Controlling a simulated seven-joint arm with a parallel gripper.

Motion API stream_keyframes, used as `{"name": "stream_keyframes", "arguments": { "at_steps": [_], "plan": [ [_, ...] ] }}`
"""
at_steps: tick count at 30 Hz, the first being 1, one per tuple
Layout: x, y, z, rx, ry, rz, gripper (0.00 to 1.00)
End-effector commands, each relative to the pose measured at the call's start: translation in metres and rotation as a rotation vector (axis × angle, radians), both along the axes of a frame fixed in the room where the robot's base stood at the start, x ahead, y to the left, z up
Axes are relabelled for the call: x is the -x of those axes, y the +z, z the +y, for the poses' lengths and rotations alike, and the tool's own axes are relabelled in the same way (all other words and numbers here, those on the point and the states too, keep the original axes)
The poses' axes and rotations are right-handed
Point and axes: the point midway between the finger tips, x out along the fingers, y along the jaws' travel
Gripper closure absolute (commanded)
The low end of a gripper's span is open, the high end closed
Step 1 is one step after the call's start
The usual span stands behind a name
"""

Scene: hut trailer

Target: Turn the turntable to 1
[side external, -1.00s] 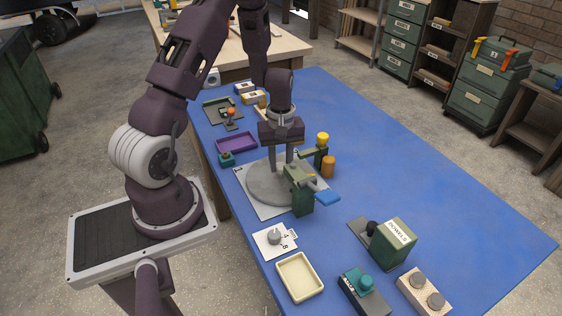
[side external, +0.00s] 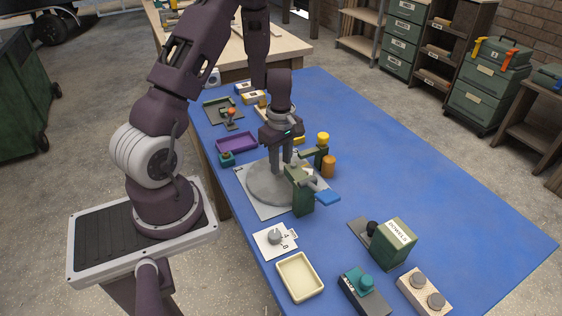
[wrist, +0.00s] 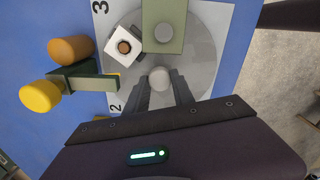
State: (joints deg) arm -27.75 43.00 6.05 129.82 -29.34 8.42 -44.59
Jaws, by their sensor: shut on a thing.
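The turntable is a grey round disc (side external: 265,185) on a pale square plate (side external: 248,203) at the near left part of the blue table. In the wrist view, the disc (wrist: 204,60) has 3 (wrist: 99,6) and 2 (wrist: 114,107) printed beside it on the plate. My gripper (wrist: 160,88) points down over the disc, its fingers shut on a grey round knob (wrist: 159,78). A white square piece with a brown round top (wrist: 124,47) and a green block (wrist: 163,25) appear over the disc. The gripper (side external: 286,163) partly hides the disc in the side view.
A post with a yellow knob (side external: 322,138) and an orange cylinder (side external: 328,168) stand close behind. A purple tray (side external: 237,142) and a cream tray (side external: 300,278) lie nearby. The table's right side is clear.

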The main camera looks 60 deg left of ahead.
Motion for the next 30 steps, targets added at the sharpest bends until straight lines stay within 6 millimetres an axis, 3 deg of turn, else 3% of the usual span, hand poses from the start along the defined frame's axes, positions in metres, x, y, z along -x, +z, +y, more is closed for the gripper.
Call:
{"name": "stream_keyframes", "arguments": {
  "at_steps": [30],
  "plan": [
    [-0.0006, 0.001, -0.0015, 0.001, 0.503, -0.002, 1.0]
  ]
}}
